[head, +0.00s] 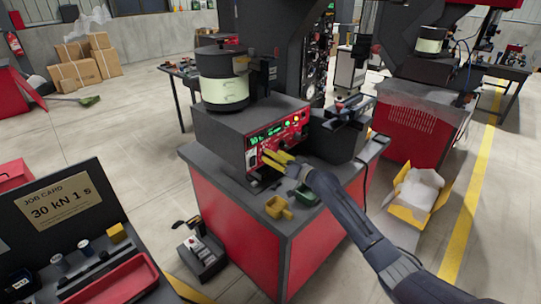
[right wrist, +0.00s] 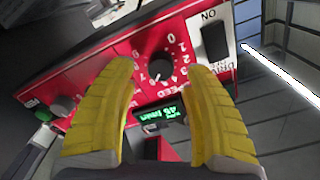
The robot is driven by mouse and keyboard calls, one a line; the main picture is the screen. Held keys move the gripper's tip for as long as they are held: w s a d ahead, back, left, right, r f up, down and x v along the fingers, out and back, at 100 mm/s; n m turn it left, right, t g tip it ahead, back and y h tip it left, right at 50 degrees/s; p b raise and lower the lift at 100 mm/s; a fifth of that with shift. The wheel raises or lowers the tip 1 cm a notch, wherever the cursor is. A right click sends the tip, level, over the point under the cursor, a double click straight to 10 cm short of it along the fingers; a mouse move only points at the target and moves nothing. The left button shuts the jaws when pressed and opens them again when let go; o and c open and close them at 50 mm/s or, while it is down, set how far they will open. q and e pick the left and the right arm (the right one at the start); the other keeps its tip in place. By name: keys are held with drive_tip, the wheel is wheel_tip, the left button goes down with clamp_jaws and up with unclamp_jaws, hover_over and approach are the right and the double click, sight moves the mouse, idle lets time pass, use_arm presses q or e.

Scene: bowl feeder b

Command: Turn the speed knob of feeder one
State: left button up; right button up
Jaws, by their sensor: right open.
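The speed knob (right wrist: 160,68) is a black round knob with a light pointer, on a red panel with a numbered white scale around it. It lies between the two yellow fingertips of my right gripper (right wrist: 158,66) in the right wrist view. The fingers are spread and a gap shows on each side of the knob. In the head view the right gripper (head: 272,160) is at the front of the red control panel (head: 282,131) of the feeder, and it hides part of that panel. My left gripper is not in view.
A lit green display (right wrist: 161,115) sits below the knob and a black rocker switch (right wrist: 215,41) beside it. The feeder bowl (head: 223,92) stands on the grey housing.

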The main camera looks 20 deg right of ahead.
drive_tip(key=v, duration=1)
drive_tip(key=shift+s, duration=0.1)
